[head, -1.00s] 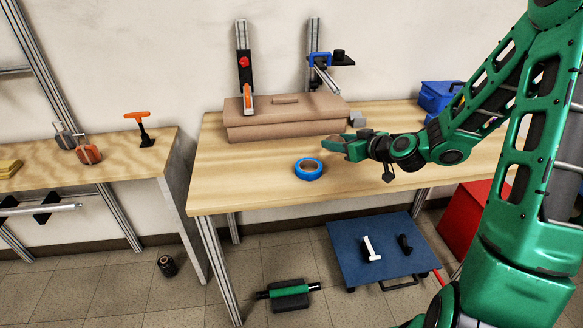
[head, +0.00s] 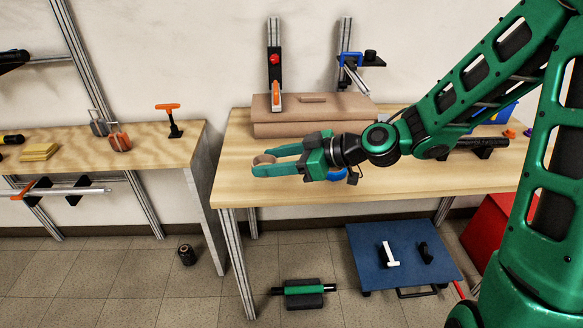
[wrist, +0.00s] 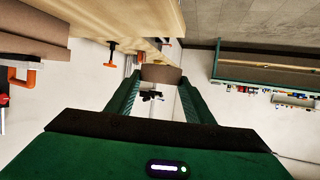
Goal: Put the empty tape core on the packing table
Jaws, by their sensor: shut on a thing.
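My gripper (head: 264,165) is shut on the brown tape core (head: 264,159), a short ring held between the fingertips. In the wrist view the core (wrist: 162,76) sits across the far ends of the two green fingers. In the head view, my gripper and the core appear over the left part of the wooden table (head: 236,182) that bears a brown box; their height above it is hard to judge. A blue tape roll (head: 338,175) on this table is mostly hidden behind my gripper.
The brown box (head: 310,107) and clamp stands are at the table's back. A separate wooden bench (head: 75,155) at left holds an orange-handled tool (head: 172,118) and yellow blocks (head: 39,152); a gap separates them. A blue platform (head: 400,262) is on the floor.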

